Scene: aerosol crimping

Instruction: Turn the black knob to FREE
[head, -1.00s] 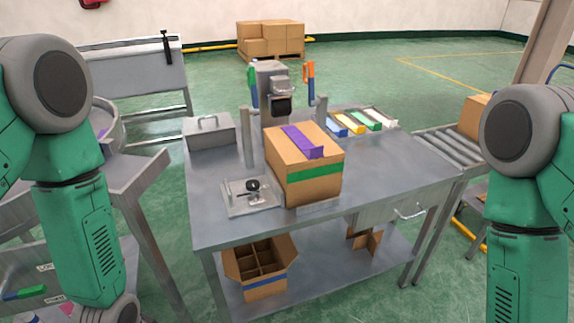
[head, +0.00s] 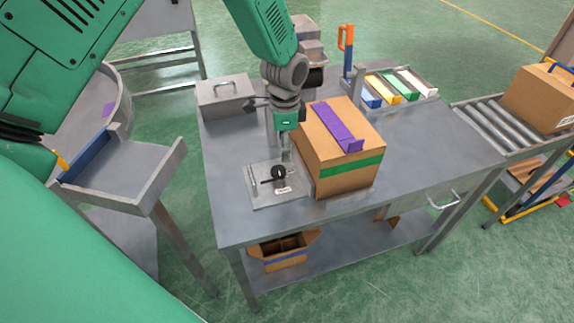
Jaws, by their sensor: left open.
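The black knob (head: 278,172) sits on a flat grey plate (head: 262,199) at the front left of the metal table, with a small lever pointing left. Small labels lie on the plate, too small to read. My left gripper (head: 287,153) hangs down just above and behind the knob, beside the cardboard box. It is open, and its fingers look apart from the knob. My right gripper is out of view.
A cardboard box (head: 331,135) with a green band and a purple piece on top stands close right of the gripper. Behind are a grey lidded case (head: 223,99) and a crimping machine (head: 310,55). Coloured trays (head: 389,90) lie at the back right.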

